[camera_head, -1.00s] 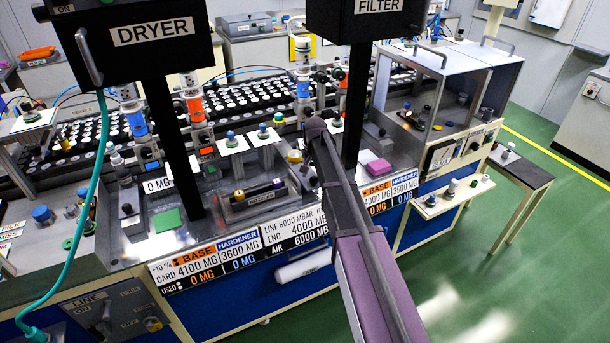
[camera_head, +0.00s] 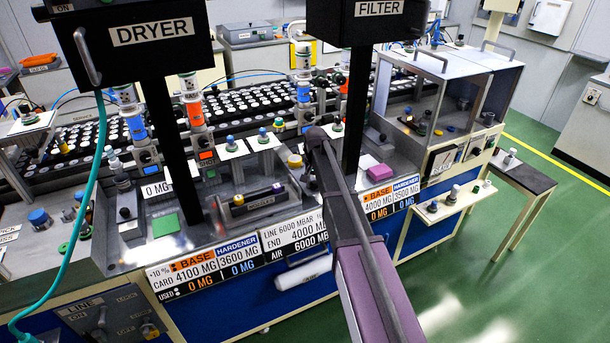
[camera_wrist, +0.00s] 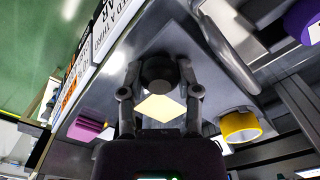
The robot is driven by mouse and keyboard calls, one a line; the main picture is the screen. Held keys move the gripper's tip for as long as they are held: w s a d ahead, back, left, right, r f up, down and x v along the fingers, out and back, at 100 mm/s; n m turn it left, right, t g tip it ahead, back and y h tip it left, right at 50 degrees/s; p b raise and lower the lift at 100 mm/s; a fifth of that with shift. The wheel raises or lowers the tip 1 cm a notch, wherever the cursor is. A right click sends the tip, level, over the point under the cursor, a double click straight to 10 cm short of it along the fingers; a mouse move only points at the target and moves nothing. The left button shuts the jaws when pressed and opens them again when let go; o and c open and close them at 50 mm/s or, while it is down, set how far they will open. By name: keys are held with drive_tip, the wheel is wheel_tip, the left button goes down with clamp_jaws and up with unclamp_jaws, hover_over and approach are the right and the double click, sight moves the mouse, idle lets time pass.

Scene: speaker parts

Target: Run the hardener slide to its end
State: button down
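My gripper (camera_wrist: 158,70) shows in the wrist view with a finger on each side of a dark round knob (camera_wrist: 158,75). The fingertips appear to touch the knob's sides. In the head view my arm (camera_head: 370,270) reaches to the bench front between the yellow cap (camera_head: 295,161) and the magenta block (camera_head: 376,172); my fingers are mostly hidden there. Two panels carry HARDENER labels (camera_head: 238,247).
The black FILTER box (camera_head: 368,20) and DRYER box (camera_head: 130,40) stand on posts close to my arm.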

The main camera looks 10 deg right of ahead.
sight(296, 160)
drive_tip(key=shift+w+a, duration=0.15)
drive_tip(key=shift+w, duration=0.05)
drive_tip(key=shift+w+a, duration=0.35)
drive_tip(key=shift+w, duration=0.75)
drive_tip(key=shift+w+a, duration=0.4)
drive_tip(key=shift+w, duration=0.75)
drive_tip(key=shift+w+a, duration=0.35)
drive_tip(key=shift+w, duration=0.75)
drive_tip(key=shift+w+a, duration=0.25)
drive_tip(key=shift+w, duration=0.4)
drive_tip(key=shift+w+a, duration=0.3)
drive_tip(key=shift+w, duration=0.6)
drive_tip(key=shift+w+a, duration=0.25)
drive_tip(key=shift+w, duration=0.65)
drive_tip(key=shift+w+a, duration=0.3)
drive_tip(key=shift+w, duration=0.75)
drive_tip(key=shift+c, duration=1.2)
unclamp_jaws()
drive_tip(key=shift+a, duration=0.1)
